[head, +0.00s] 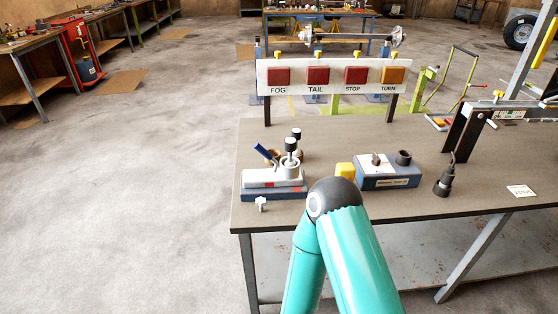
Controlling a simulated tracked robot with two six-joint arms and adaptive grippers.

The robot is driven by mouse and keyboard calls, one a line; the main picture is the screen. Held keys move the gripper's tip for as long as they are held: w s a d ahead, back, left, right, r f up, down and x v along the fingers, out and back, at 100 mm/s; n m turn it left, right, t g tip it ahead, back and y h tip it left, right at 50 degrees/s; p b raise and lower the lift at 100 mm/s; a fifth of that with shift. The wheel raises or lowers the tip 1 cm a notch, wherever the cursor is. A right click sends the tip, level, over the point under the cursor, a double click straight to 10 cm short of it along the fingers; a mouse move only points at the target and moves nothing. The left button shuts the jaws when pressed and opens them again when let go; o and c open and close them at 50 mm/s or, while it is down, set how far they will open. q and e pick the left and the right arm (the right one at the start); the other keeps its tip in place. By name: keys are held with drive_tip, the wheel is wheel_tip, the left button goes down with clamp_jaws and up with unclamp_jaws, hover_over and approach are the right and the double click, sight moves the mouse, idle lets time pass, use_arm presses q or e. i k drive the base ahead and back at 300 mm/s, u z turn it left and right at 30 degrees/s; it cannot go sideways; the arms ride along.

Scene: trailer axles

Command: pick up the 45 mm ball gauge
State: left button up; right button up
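I cannot pick out the 45 mm ball gauge for certain, and I can read no size marking. Two black-topped upright pieces stand at the table's left part: a nearer one (291,146) on a pale holder (272,178), and a farther one (296,134) behind it. A dark blue handled piece (264,152) leans next to them. A teal arm of mine rises from the bottom middle and bends in front of the table. Neither gripper shows.
A lamp board (335,91) stands behind.

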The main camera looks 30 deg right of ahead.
sight(291, 143)
drive_tip(key=z, duration=1.6)
drive_tip(key=i, duration=0.1)
drive_tip(key=u, duration=2.6)
drive_tip(key=k, duration=1.4)
drive_tip(key=z, duration=1)
drive_tip(key=i, duration=1.15)
drive_tip(key=u, duration=0.05)
